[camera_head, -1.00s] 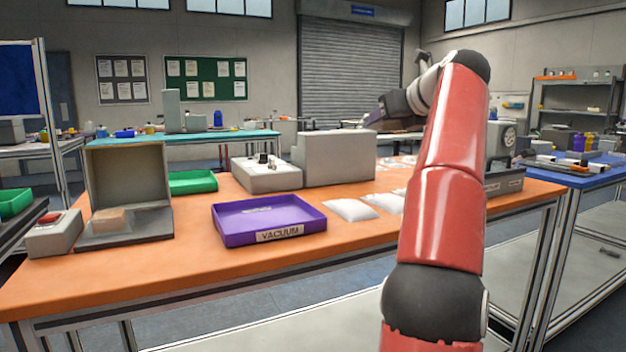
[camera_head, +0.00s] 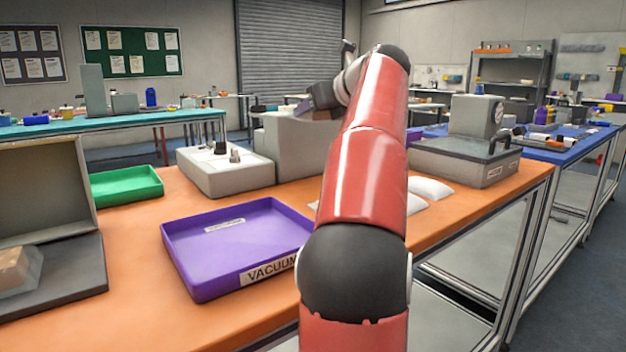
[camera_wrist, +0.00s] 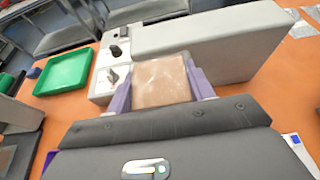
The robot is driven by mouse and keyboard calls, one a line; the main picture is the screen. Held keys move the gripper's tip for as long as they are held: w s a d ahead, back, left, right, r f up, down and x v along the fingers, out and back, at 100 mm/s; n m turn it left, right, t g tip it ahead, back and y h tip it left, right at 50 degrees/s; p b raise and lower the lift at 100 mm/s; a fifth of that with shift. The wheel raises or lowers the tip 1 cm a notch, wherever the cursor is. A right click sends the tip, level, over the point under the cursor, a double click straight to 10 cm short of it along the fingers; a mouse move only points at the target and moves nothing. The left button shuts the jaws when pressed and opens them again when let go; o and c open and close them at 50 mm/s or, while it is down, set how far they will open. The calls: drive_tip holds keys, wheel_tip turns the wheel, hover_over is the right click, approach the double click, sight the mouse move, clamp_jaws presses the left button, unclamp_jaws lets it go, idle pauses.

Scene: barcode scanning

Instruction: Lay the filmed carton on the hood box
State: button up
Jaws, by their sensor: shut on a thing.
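My gripper (camera_wrist: 164,84) is shut on a brown carton (camera_wrist: 162,82), with one purple finger on each side. Film on this carton is hard to make out. In the head view my gripper (camera_head: 310,105) is over or in front of a tall grey box (camera_head: 285,148); the gap below is unclear. The same tall box (camera_wrist: 235,40) shows just beyond the carton in the wrist view. I cannot tell for sure which is the hood box. An open grey hood (camera_head: 42,190) at the left has another, clear-filmed carton (camera_head: 18,268) on its dark base.
A low grey control box (camera_head: 225,172) with knobs adjoins the tall box. A purple VACUUM tray (camera_head: 205,275), a green tray (camera_head: 125,187), white pouches (camera_head: 430,187) and a grey machine (camera_head: 465,155) share the orange table (camera_head: 130,250). Bare tabletop shows between the trays.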

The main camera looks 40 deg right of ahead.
hover_over(315, 190)
wheel_tip(315, 190, down, 11)
drive_tip(key=shift+d+f, duration=0.1)
drive_tip(key=shift+f+b, duration=0.8)
drive_tip(key=shift+f, duration=1.6)
drive_tip(key=shift+f, duration=0.15)
drive_tip(key=o, duration=1.1)
drive_tip(key=shift+r, duration=0.2)
drive_tip(key=v, duration=1.2)
